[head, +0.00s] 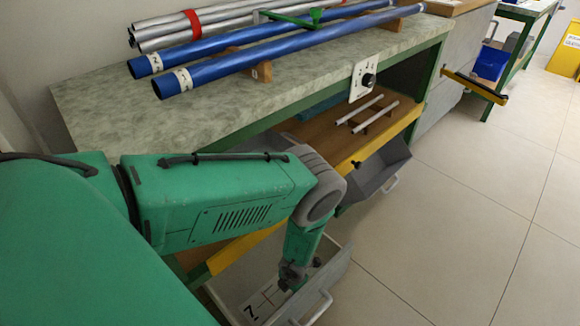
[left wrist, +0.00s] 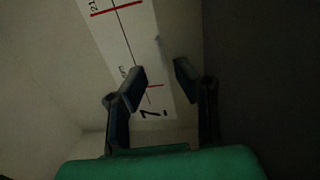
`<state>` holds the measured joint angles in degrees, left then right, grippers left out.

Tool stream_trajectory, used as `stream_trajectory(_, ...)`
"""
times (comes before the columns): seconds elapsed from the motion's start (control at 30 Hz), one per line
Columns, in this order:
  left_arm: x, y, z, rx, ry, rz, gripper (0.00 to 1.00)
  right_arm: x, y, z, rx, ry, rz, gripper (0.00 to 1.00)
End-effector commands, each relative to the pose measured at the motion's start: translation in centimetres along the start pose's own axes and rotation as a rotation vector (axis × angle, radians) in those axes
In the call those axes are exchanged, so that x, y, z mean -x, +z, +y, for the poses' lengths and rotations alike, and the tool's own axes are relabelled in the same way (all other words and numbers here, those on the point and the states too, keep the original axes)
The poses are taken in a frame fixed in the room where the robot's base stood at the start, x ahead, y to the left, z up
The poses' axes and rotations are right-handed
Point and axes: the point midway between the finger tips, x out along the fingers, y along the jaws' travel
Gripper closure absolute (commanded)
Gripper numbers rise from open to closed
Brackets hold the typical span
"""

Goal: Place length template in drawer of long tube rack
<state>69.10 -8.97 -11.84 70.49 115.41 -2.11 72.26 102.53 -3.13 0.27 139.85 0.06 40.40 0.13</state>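The length template (head: 261,305), a white strip with dark print, lies in an open grey drawer (head: 335,274) low at the front of the bench. In the left wrist view the template (left wrist: 125,38) shows red cross marks, a dark centre line and a large 7, and lies flat on the pale drawer floor. My left gripper (head: 290,277) reaches down into this drawer over one end of the template. Its fingers (left wrist: 160,72) are spread apart, with nothing held between them. My right gripper is out of view.
Blue tubes (head: 270,50) and grey tubes lie in wooden supports on the bench top (head: 110,100). A second grey drawer (head: 378,170) stands open farther along, below a wooden shelf with thin rods (head: 375,117). The tiled floor (head: 470,200) at the right is clear.

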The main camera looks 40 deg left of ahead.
Motion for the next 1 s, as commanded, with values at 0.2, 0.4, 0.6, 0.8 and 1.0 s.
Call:
stream_trajectory(0.2, 2.5, -0.5, 0.3, -0.038, 0.01, 0.014, 0.74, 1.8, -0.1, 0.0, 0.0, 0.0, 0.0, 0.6)
stream_trajectory(0.4, 5.1, -4.4, 3.4, -0.427, 0.082, 0.136, 0.74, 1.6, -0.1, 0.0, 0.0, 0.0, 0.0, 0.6)
stream_trajectory(0.6, 10.6, -9.2, 6.9, -1.127, 0.116, 0.292, 0.74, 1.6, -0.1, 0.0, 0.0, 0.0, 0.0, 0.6)
stream_trajectory(0.8, 16.0, -11.9, 7.6, -1.827, 0.083, 0.331, 0.74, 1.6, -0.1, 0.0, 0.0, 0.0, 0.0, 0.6)
stream_trajectory(1.0, 21.5, -14.0, 4.9, -2.519, 0.041, 0.194, 0.74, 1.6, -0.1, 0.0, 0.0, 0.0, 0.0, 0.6)
